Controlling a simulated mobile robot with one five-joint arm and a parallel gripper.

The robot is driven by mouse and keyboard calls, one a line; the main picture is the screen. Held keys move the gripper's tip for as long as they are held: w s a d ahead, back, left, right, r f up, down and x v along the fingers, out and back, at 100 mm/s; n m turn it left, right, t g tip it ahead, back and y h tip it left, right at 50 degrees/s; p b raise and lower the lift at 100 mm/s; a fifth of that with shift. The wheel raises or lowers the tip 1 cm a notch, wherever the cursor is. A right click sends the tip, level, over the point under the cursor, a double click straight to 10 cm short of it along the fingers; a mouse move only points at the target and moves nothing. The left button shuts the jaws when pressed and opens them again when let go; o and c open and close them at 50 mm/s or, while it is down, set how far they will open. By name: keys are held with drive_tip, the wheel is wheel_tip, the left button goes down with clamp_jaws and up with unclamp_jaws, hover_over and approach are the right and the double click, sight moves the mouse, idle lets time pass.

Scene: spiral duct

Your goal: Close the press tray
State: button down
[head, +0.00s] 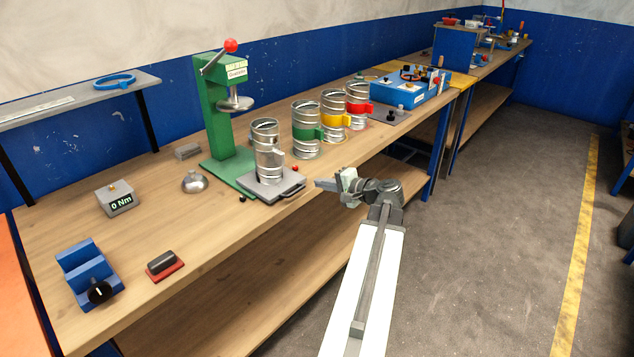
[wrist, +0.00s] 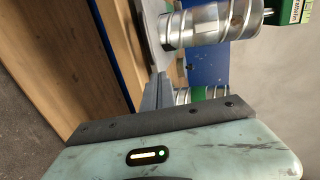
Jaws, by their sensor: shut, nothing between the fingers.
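The green press (head: 214,120) with a red-knobbed lever stands on the bench. Its grey tray (head: 262,192) sits out in front of the press column, with its handle (head: 292,194) towards the bench's front edge. A silver spiral duct piece (head: 269,160) stands upright on the tray. My gripper (head: 318,184) is shut and empty, just right of the handle at the bench edge; I cannot tell whether it touches the handle. In the wrist view the shut fingers (wrist: 157,94) point towards the tray (wrist: 152,28) and the duct piece (wrist: 190,27).
Several duct pieces with green (head: 307,132), yellow and red bands stand behind the tray. A torque meter (head: 115,198) and blue block (head: 89,272) are at left. Floor at right is clear.

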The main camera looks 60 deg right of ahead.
drive_tip(key=a+r+t, duration=0.1)
drive_tip(key=a, duration=0.1)
drive_tip(key=t+b, duration=0.2)
drive_tip(key=b, duration=0.9)
approach(303, 181)
drive_tip(key=shift+h, duration=0.3)
drive_tip(key=w, duration=0.7)
drive_tip(key=shift+d+f, duration=0.2)
drive_tip(key=shift+d, duration=0.05)
drive_tip(key=shift+s, duration=0.1)
